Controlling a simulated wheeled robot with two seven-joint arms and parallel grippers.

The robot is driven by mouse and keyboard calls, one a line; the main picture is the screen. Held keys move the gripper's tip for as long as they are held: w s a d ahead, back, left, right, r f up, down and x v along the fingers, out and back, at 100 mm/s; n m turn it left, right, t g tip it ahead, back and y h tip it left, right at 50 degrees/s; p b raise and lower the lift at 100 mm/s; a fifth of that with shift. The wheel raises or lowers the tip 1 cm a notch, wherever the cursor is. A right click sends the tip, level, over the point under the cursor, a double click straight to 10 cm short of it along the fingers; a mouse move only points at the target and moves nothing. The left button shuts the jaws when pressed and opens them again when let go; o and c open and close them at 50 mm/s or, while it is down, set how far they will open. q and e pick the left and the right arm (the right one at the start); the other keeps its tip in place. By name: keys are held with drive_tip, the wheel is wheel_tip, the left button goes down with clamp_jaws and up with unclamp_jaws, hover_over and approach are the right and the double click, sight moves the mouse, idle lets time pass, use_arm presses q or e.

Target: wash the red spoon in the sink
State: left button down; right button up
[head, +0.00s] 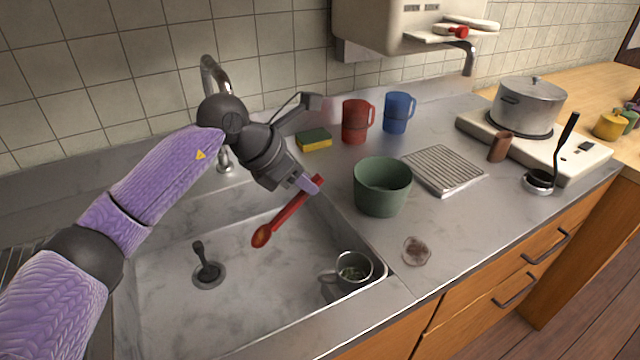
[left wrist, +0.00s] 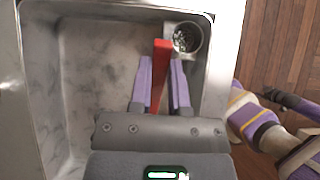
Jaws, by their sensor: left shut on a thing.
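The red spoon (head: 288,212) is in my left gripper (head: 308,184), which is shut on its handle. The spoon hangs tilted over the sink (head: 180,325), its bowl end down and to the left, with a brownish patch on the bowl. In the left wrist view the red handle (left wrist: 161,48) shows between the two purple fingers of the left gripper (left wrist: 160,80). The tap (head: 212,75) stands behind the sink, partly hidden by my left arm. My right gripper is not seen in the head view.
A metal mug (head: 352,272) with green bits stands at the sink's right front corner. A black-handled drain plug (head: 207,268) sits in the sink. A green pot (head: 382,187), a sponge (head: 314,140), a red mug (head: 356,122) and a blue mug (head: 398,113) stand on the counter.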

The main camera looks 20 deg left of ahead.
use_arm(q)
drive_tip(key=shift+a+f, duration=0.1)
drive_tip(key=shift+f, duration=0.2)
wheel_tip(320, 180, down, 19)
drive_tip(key=b, duration=1.3)
drive_tip(key=shift+b, duration=0.3)
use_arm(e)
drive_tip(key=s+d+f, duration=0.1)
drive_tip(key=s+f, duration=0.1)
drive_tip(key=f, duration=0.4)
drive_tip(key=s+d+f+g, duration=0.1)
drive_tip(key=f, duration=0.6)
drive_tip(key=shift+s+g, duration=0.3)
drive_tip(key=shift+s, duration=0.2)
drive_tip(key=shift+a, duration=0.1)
use_arm(q)
drive_tip(key=shift+s+a, duration=0.25)
drive_tip(key=shift+s, duration=0.15)
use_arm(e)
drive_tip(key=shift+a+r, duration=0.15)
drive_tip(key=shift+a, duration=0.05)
use_arm(q)
drive_tip(key=shift+w+d, duration=0.1)
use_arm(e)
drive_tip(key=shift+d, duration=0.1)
